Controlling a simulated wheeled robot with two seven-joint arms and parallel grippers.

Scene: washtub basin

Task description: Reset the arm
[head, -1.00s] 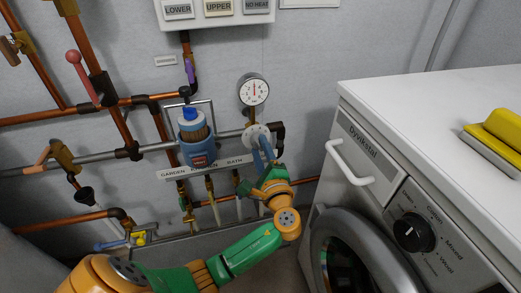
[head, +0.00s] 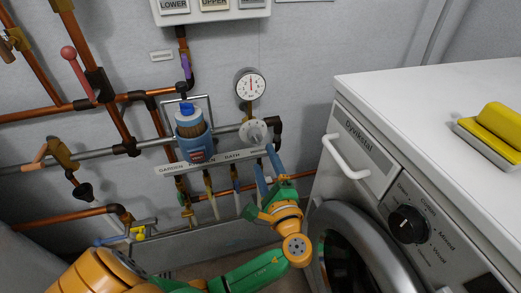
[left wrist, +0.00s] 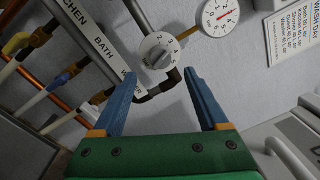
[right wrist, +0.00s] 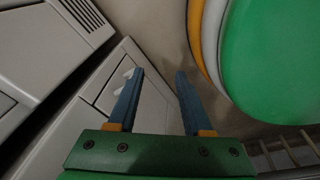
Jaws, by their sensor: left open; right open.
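My left gripper (head: 266,178) is in the middle of the head view, below and in front of the round white dial (head: 253,132) on the pipe. In the left wrist view its blue fingers (left wrist: 162,105) are spread with nothing between them, and the numbered dial (left wrist: 160,52) is beyond the fingertips, apart from them. My right gripper is not in the head view. In the right wrist view its fingers (right wrist: 160,75) are open and empty, above the floor beside a pale grey cabinet front (right wrist: 135,85).
A washing machine (head: 350,125) stands at the right, with a yellow item (head: 500,125) on top. A large green and orange rounded shape (right wrist: 275,55) shows in the right wrist view.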

